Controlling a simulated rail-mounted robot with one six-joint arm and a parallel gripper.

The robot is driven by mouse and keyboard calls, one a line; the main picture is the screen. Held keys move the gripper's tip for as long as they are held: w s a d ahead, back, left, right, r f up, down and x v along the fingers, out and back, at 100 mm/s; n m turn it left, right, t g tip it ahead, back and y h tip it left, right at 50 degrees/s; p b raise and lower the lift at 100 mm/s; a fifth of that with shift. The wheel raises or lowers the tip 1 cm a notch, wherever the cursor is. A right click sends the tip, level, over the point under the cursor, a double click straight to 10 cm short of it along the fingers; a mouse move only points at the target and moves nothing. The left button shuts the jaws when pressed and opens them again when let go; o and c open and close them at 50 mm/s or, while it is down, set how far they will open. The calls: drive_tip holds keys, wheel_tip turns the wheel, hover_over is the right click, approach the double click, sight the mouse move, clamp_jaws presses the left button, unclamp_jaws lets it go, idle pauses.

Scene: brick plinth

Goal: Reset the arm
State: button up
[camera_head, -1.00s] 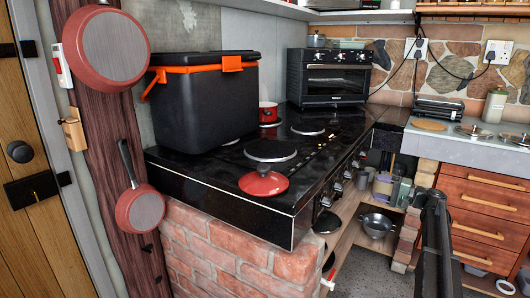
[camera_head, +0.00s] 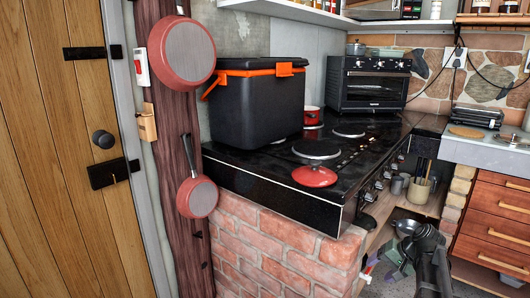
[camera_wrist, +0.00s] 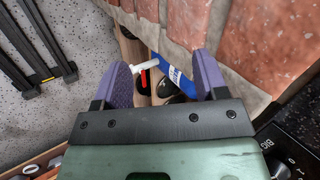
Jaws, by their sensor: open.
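My gripper (camera_wrist: 164,74) is open in the wrist view, its two purple pads wide apart with nothing held between them. It points down past the brick plinth (camera_wrist: 270,45). Beyond the pads, a blue item (camera_wrist: 180,76) and a white-handled item (camera_wrist: 146,66) lie lower down, apart from the jaws as far as I can tell. In the head view my dark arm is at the lower right, beside the brick plinth (camera_head: 285,250); the gripper end is small and partly hidden there.
A black hob (camera_head: 270,185) tops the plinth, with a red lid (camera_head: 314,176), a black cooler box (camera_head: 255,110) and an oven (camera_head: 370,85). Two red pans (camera_head: 181,52) hang at left by a wooden door (camera_head: 55,200). Drawers (camera_head: 495,225) stand at right.

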drive_tip(key=s+a+f+n+g+h, duration=0.3)
drive_tip(key=s+a+n+h, duration=0.25)
drive_tip(key=s+a, duration=1.2)
wheel_tip(320, 180, up, 29)
drive_tip(key=p, duration=2.9)
drive_tip(key=shift+w+a+h, duration=0.2)
drive_tip(key=shift+a+h, duration=0.15)
